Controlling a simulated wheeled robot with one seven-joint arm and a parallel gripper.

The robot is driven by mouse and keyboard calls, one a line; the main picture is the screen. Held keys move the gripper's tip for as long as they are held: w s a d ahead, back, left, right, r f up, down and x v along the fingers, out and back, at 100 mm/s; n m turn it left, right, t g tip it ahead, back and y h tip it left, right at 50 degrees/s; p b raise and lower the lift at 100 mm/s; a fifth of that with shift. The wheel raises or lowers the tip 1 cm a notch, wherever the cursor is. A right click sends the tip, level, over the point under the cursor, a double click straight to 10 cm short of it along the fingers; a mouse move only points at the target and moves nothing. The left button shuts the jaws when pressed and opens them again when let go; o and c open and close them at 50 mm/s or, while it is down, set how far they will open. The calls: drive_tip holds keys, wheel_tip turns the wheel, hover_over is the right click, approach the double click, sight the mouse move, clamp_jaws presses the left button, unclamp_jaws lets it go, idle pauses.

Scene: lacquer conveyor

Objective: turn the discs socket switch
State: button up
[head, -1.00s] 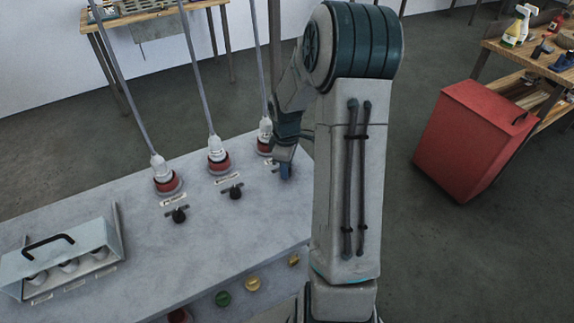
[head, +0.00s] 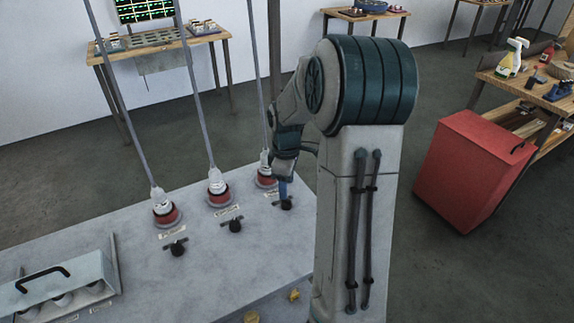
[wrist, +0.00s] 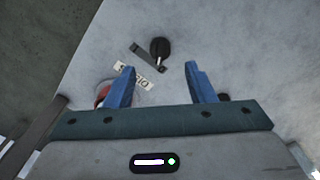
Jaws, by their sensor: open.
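The switch at the right end of the row (head: 287,204) is a black knob with a short bar on the grey bench top. A white label and a red-collared socket (head: 266,177) with a plug are beside it. My open gripper (head: 283,190) has blue fingers just above this switch. In the wrist view, the black knob (wrist: 159,47) lies beyond the gap between the fingertips (wrist: 159,68), apart from them. Its dark bar (wrist: 147,57) slants toward the label (wrist: 132,77), whose inverted text I cannot read surely. The left finger partly hides the red socket (wrist: 102,94).
Two similar switches, middle (head: 235,226) and left (head: 177,248), stand before plugged sockets (head: 219,197) (head: 166,213). Cords rise from the plugs. A metal box with a black handle (head: 50,283) is at left. A red cabinet (head: 470,170) stands right.

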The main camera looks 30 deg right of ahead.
wheel_tip(320, 180, up, 7)
drive_tip(key=shift+r, duration=0.2)
idle(0.4)
